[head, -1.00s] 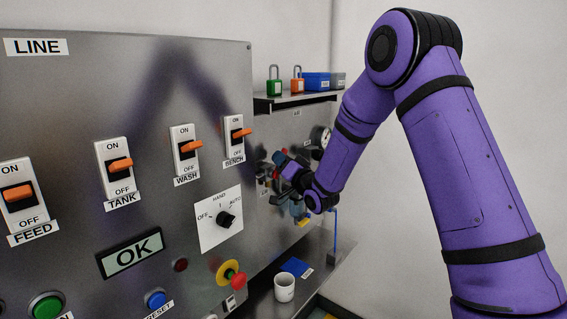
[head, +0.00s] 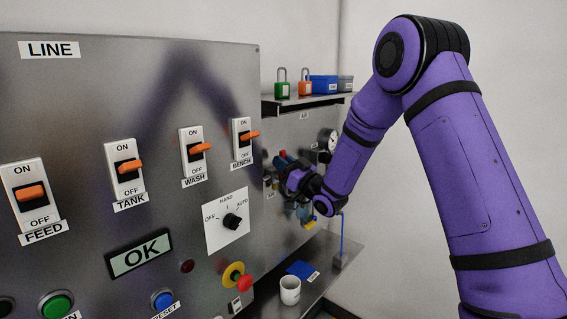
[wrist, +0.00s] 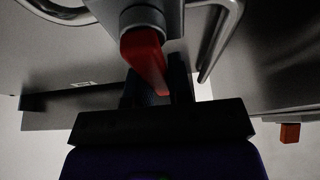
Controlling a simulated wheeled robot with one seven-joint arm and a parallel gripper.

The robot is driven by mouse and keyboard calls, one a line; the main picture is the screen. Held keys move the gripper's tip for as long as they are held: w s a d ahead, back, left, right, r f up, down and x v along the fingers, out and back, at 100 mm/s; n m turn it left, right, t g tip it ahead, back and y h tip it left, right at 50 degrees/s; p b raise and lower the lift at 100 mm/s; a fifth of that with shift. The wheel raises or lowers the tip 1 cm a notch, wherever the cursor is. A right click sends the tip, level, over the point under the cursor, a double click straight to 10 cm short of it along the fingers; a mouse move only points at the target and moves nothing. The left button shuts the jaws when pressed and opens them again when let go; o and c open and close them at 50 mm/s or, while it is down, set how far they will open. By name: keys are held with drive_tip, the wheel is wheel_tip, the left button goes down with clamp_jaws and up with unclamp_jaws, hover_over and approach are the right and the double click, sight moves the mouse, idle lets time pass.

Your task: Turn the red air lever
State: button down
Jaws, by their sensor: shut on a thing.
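The red air lever (wrist: 147,58) shows in the wrist view as a red handle on a round grey metal fitting (wrist: 141,18). Its free end runs down between the fingers of my gripper (wrist: 158,92), which is shut on it. In the head view my gripper (head: 287,171) is at the far panel section, right of the switch panel. There it is small and dark, and my arm's end partly hides the lever. A small red spot shows by the fingers, but I cannot make out the lever's angle.
A pressure gauge (head: 332,141) sits close to the right of my gripper. A shelf (head: 300,101) with padlocks and bins is above it. A white mug (head: 290,290) and a blue item (head: 302,269) are on the ledge below. Metal pipes (wrist: 218,40) flank the lever.

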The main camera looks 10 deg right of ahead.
drive_tip(key=shift+f, duration=0.1)
drive_tip(key=c, duration=1)
unclamp_jaws()
drive_tip(key=shift+c, duration=0.2)
drive_tip(key=shift+s, duration=0.1)
drive_tip(key=v, duration=1)
drive_tip(key=shift+s+d, duration=0.2)
drive_tip(key=shift+d, duration=0.05)
